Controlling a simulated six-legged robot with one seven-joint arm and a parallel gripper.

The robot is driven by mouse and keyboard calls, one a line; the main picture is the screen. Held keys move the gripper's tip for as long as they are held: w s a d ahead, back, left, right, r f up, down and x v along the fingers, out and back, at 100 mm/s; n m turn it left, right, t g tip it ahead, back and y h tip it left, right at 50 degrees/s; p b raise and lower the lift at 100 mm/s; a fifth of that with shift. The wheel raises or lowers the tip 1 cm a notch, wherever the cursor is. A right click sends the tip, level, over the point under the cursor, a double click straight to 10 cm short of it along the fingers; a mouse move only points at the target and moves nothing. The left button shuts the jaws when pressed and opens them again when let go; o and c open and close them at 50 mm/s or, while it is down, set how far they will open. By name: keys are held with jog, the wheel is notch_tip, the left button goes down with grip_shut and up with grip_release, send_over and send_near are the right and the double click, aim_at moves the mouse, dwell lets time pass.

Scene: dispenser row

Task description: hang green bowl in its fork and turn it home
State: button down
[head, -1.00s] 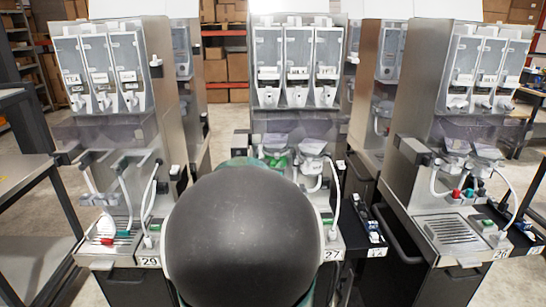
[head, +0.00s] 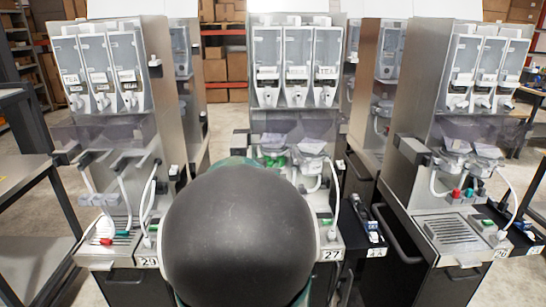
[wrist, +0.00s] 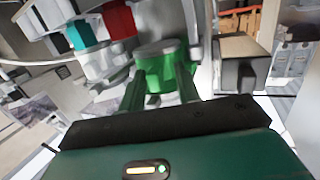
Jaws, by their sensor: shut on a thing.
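The green bowl (wrist: 162,66) shows in the wrist view as a green round part between my fingers. In the head view, a green part (head: 274,161) shows low in front of the middle machine, just above my dark rounded arm link. My gripper itself is hidden there behind the arm. The fork is not clearly visible, so I cannot tell whether the bowl touches or sits in it.
The middle machine (head: 297,70) stands between a left machine (head: 100,75) and a right machine (head: 480,75). In the wrist view, a teal part (wrist: 80,36) and a red part (wrist: 118,20) are close at upper left. A grey shelf unit (head: 30,180) stands at far left.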

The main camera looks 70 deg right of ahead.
jog(key=shift+w+m+g, duration=0.6)
jog(key=shift+w+g, duration=0.25)
jog(key=shift+g, duration=0.05)
jog(key=m+g, duration=0.1)
jog(key=g, duration=0.1)
jog(key=shift+w+m+g, duration=0.3)
jog(key=shift+w+m, duration=0.05)
jog(key=shift+m, duration=0.05)
jog(key=shift+w+r+m+g, duration=0.2)
jog(key=shift+m+g, duration=0.4)
jog(key=shift+g, duration=0.2)
